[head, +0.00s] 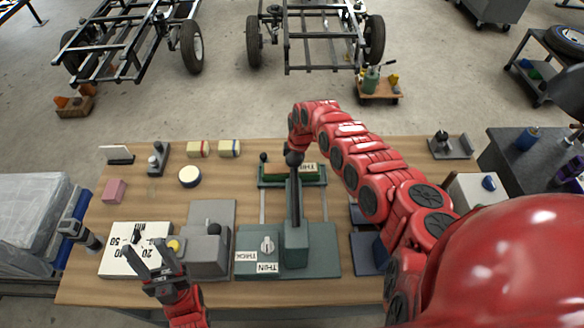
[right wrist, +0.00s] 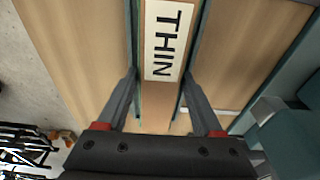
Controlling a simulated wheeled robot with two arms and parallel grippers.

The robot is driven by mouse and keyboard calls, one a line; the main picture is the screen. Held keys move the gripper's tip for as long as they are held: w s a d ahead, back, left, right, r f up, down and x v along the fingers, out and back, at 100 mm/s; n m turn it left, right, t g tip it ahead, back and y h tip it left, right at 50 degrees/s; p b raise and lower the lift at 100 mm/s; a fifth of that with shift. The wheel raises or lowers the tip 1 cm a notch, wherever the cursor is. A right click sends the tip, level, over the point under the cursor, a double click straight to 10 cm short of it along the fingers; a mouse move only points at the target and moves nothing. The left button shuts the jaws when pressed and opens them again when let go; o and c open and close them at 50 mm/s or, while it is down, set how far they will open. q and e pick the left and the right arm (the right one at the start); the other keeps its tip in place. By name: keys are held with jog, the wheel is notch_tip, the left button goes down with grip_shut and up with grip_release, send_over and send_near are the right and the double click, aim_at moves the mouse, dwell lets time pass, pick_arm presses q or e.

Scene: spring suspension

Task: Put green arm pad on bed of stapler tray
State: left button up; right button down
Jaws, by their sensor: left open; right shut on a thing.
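A green block with a THIN label (head: 282,169), which looks like the arm pad, lies at the green tray frame (head: 262,184) behind the green-grey press base (head: 325,262). The block's wooden-looking face and label also show in the right wrist view (right wrist: 163,50). My right gripper (right wrist: 160,92) has its fingers along the two sides of this block and is shut on it. Whether the block touches the tray bed cannot be told. In the head view that gripper is largely hidden by my arm and the black lever (head: 295,195). My left gripper (head: 148,246) is open and empty above the white numbered board.
The white numbered board (head: 115,262) and a grey block fixture (head: 208,250) stand at left front. A dark blue tray (head: 364,250) stands right of the press.

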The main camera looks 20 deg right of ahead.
jog(key=shift+f, duration=0.15)
jog(key=shift+c, duration=0.2)
grip_release()
jog(key=shift+d+r, duration=0.1)
jog(key=shift+r, duration=0.3)
notch_tip(320, 180, up, 12)
jog(key=d+b, duration=0.1)
jog(key=shift+s+d+f+b, duration=0.25)
jog(key=shift+s+d+b, duration=0.05)
jog(key=shift+b, duration=0.05)
